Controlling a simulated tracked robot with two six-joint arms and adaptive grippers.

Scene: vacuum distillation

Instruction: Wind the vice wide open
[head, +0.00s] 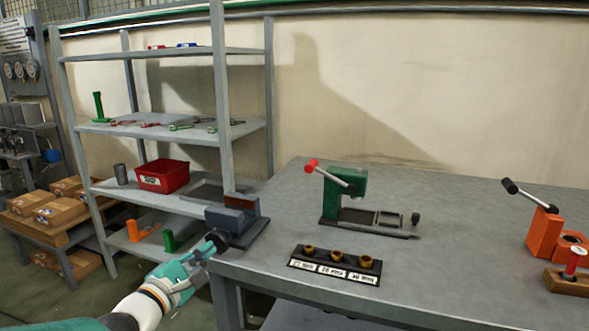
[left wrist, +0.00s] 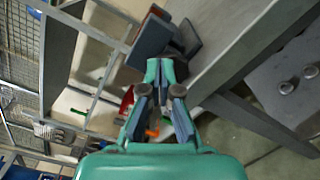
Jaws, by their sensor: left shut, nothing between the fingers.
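The blue-grey vice (head: 229,217) stands at the near left corner of the workbench, with a brown block-like part at its top. It also shows in the left wrist view (left wrist: 152,38), just beyond my fingertips. A dark round part (head: 217,239) at the vice's front, perhaps its handle, is close to my left gripper (head: 205,250). My left gripper, with green and dark fingers (left wrist: 160,70), is shut and empty, pointing at the vice's front. I cannot tell whether it touches the vice. The jaw gap is not clear. My right gripper is out of view.
On the workbench (head: 440,270) are a green press (head: 345,190), a black rack with brass pieces (head: 336,264) and an orange device (head: 543,235). A grey shelf unit (head: 180,127) with a red bin (head: 162,176) stands behind the vice.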

